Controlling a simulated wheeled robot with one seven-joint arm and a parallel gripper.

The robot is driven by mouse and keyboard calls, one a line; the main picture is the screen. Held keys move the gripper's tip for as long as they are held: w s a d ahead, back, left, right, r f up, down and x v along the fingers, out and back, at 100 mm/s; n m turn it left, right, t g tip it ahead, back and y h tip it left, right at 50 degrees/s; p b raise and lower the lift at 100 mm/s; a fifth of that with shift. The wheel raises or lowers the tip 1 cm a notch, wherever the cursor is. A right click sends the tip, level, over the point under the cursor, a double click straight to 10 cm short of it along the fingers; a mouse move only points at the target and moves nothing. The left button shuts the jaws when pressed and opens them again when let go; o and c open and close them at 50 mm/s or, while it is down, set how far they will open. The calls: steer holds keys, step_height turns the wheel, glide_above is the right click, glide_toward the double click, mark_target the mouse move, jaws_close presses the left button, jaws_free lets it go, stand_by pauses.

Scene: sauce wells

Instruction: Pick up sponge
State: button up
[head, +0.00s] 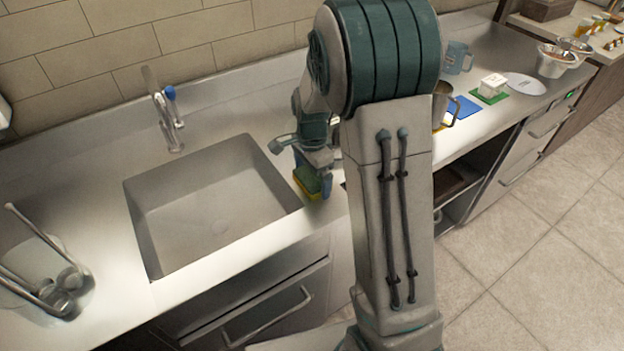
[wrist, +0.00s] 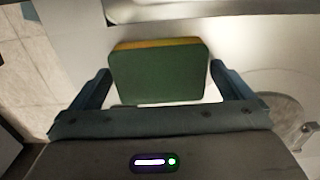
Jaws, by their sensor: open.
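The sponge (wrist: 158,76) has a green face and a yellow layer along its far edge. In the wrist view it sits between the two fingers of my gripper (wrist: 160,85), which stand apart with a gap on each side of it. In the head view the sponge (head: 308,183) is on the counter just right of the sink, partly hidden by my gripper (head: 314,178), which is over it. I cannot tell whether the sponge is flat or stands on edge.
The empty sink (head: 215,205) lies left of the sponge, with a faucet (head: 168,122) behind it. A container of utensils (head: 55,285) stands at the far left. A metal cup (head: 442,106), a blue mat (head: 463,110) and a green mat (head: 489,96) are right of my arm.

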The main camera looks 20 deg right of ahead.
mark_target(312, 176)
steer(key=c, duration=0.8)
step_height(312, 176, up, 10)
steer(key=shift+b, duration=0.35)
